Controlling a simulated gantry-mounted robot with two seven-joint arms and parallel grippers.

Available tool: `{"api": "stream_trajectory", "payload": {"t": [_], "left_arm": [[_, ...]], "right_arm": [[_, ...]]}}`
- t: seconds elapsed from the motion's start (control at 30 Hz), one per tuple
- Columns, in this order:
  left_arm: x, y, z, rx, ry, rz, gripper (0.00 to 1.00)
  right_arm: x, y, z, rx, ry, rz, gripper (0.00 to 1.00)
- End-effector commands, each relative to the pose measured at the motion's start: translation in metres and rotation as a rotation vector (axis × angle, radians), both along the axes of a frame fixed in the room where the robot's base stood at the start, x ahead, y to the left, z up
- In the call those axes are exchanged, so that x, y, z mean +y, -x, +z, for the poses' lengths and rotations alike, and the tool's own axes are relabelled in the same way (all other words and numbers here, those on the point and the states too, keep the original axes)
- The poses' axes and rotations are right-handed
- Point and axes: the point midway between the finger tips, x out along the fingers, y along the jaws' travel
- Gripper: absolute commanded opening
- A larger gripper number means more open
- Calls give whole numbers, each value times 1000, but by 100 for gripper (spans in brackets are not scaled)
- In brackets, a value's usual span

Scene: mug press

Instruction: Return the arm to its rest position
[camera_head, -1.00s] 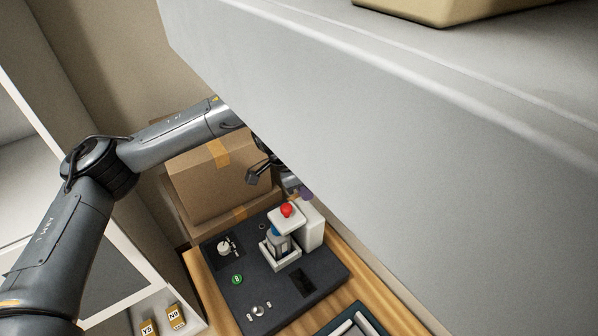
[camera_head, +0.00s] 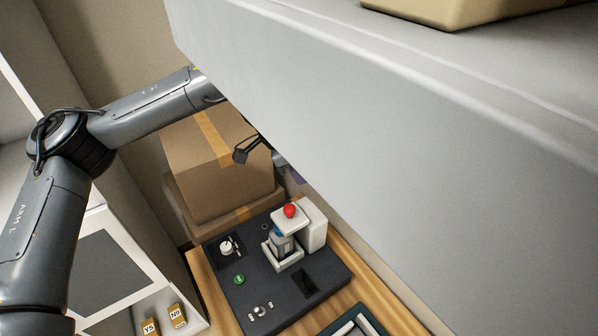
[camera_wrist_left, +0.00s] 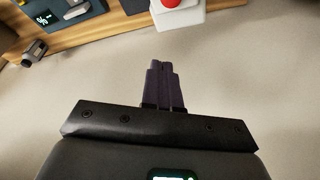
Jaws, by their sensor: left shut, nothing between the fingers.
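My left arm (camera_head: 150,104) comes in from the left and reaches behind the grey overhead slab. In the head view the fingertips appear above the mug press (camera_head: 313,229), which has a red button (camera_head: 289,210) on top. In the left wrist view the red button (camera_wrist_left: 171,3) is cut by the top edge, apart from the fingers. My right gripper is not in view.
A grey slab (camera_head: 400,170) covers much of the head view. Cardboard boxes (camera_head: 205,165) stand behind the dark control panel (camera_head: 265,290) on the wooden table (camera_head: 207,290). A white shelf (camera_head: 130,255) with two small labelled blocks (camera_head: 177,315) is at left.

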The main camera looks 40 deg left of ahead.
Motion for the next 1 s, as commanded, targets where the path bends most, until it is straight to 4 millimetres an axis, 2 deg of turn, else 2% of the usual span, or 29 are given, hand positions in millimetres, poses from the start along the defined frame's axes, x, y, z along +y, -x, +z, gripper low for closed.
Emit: {"api": "stream_trajectory", "payload": {"t": [0.27,0.37,0.47,0.57,0.7,0.8,1.0], "left_arm": [[-3,-1,-3,-3,-2,-10,0],[-15,-3,-13,-19,-7,-51,0],[-39,-7,-31,-55,-12,-129,0],[-77,-10,-56,-113,-8,-239,0],[-145,-7,-93,-228,31,-402,0],[-195,2,-113,-320,79,-487,0],[-277,30,-131,-499,196,-548,0]], "right_arm": [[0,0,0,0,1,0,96],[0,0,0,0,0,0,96],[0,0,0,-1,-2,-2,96],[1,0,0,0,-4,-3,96],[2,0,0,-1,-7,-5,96],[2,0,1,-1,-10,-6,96],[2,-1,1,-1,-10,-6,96]]}}
